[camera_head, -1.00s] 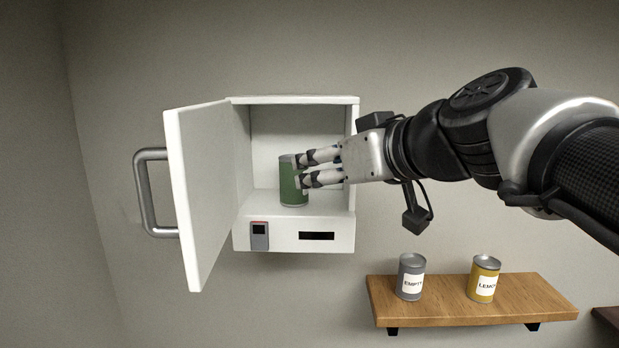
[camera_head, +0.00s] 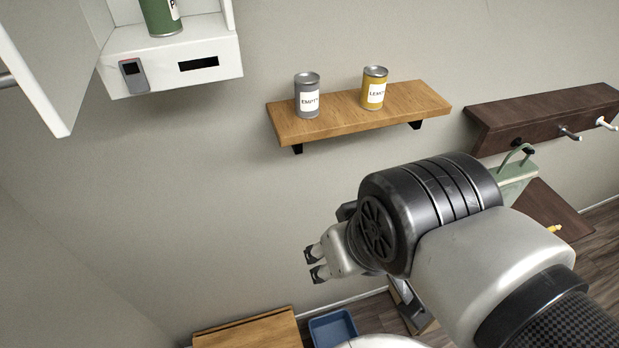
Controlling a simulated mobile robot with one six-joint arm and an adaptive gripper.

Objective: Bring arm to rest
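My gripper (camera_head: 313,265) is in the lower middle of the head view, below the wooden shelf and away from the cabinet. Its two short fingers point left with a gap between them, and nothing is held. My arm reaches in from the lower right, bent at the joint. The green can (camera_head: 160,16) stands in the open white cabinet (camera_head: 216,46) at the upper left, cut by the top edge of the view.
The wooden shelf (camera_head: 345,113) holds a grey EMPTY can (camera_head: 307,84) and a yellow can (camera_head: 374,76). A dark hook rack (camera_head: 540,112) is at right. A green object (camera_head: 513,183) is behind my arm. A wooden top (camera_head: 247,332) and blue bin (camera_head: 333,329) are below.

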